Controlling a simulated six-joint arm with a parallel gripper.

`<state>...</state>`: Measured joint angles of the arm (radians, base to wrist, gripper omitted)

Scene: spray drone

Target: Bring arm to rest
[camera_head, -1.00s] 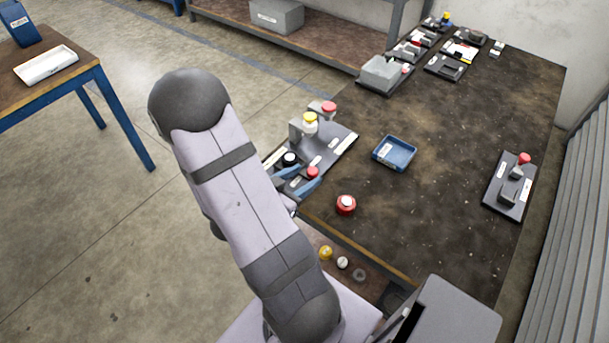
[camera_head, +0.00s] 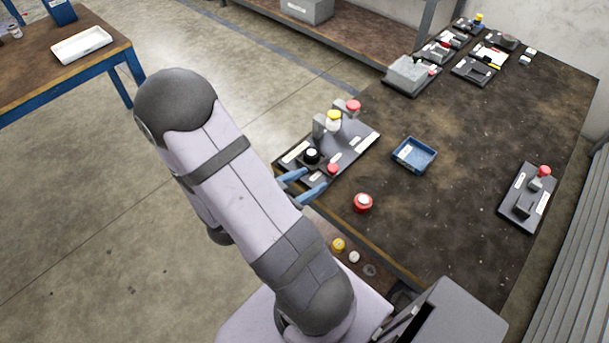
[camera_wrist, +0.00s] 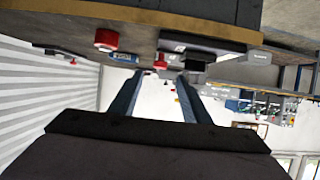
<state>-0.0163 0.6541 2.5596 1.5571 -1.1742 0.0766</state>
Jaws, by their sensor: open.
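My arm rises across the left middle of the head view, bent at a dark rounded elbow. My gripper (camera_head: 303,185) shows its two blue fingers past the forearm's right edge, apart and empty at the near edge of the dark fixture plate (camera_head: 345,150). In the wrist view my gripper (camera_wrist: 158,90) is also open, with nothing between its fingers. The plate carries a yellow-topped part (camera_head: 334,118), a black-topped part (camera_head: 312,155) and red-topped parts (camera_head: 353,105). A red round piece (camera_head: 363,203) sits on the table right of my gripper.
The dark table (camera_head: 470,180) has clear room in its middle. A blue tray (camera_head: 415,155) lies right of the plate. Another fixture (camera_head: 527,197) stands at the right edge, and several more at the back. A side table with a white tray (camera_head: 82,45) is at far left.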

